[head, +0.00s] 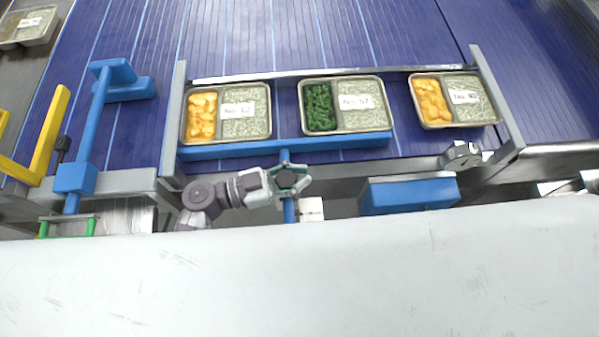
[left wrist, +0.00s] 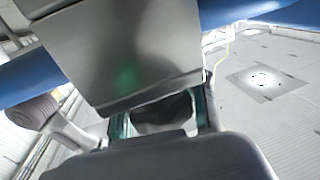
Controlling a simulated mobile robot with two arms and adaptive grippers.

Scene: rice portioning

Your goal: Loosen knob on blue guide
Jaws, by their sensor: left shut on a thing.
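The blue guide (head: 345,141) is a long bar lying along the front of the conveyor, with a blue rod running from its middle toward me. A dark star-shaped knob (head: 286,179) sits on this rod. My left gripper (head: 289,180) comes in from the left and is shut on the knob, with its fingers on either side. In the left wrist view, the dark knob (left wrist: 163,112) shows between the teal fingertips, partly hidden by a grey metal block. My right gripper is not in view.
Trays (head: 226,137), (head: 345,128) and (head: 455,120) of food stand behind the guide on the blue conveyor (head: 290,40). A blue box (head: 408,196) is right of my gripper. A yellow frame (head: 50,135) and another blue guide (head: 122,82) stand at left. A white surface (head: 300,275) fills the front.

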